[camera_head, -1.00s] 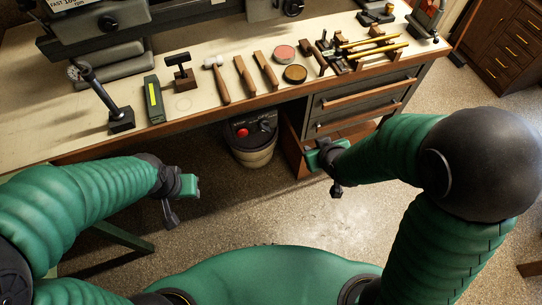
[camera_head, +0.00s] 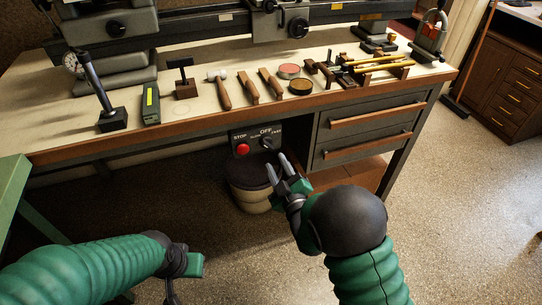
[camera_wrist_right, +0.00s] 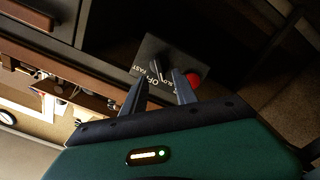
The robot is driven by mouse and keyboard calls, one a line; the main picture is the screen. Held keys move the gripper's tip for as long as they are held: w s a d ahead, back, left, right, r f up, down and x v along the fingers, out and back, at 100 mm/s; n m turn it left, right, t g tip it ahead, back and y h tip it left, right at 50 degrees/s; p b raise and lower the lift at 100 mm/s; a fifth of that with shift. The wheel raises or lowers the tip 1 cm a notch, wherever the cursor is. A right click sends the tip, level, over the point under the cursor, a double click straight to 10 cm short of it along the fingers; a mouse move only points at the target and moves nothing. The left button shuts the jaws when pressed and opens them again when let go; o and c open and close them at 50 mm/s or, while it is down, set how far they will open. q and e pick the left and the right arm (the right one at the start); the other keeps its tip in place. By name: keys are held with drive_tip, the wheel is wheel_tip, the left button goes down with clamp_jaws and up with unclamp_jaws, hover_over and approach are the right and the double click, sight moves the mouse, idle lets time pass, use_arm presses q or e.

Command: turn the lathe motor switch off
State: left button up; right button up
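A dark switch panel (camera_head: 256,134) hangs under the bench's front edge, with a red STOP button (camera_head: 242,150) on its left. On its right is a dark rotary knob (camera_head: 268,144) with OFF, SLOW and FAST labels around it. Which label the knob points at is too small to tell. In the right wrist view the knob (camera_wrist_right: 155,68) and red button (camera_wrist_right: 193,80) lie just beyond the fingertips. My right gripper (camera_head: 276,161) is open and empty, its two fingers apart, just short of the panel. My left gripper (camera_head: 190,266) is low at the left, away from the panel; its fingers are unclear.
A round bin or stool (camera_head: 250,196) stands below the panel. Bench drawers (camera_head: 368,133) are close on the right. The bench top (camera_head: 190,117) above holds a hammer (camera_head: 221,90) and other tools. The floor in front is clear.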

sight(269, 149)
drive_tip(key=b+x, duration=0.1)
drive_tip(key=x, duration=0.5)
drive_tip(key=shift+w, duration=0.1)
clamp_jaws()
drive_tip(key=shift+f, duration=0.1)
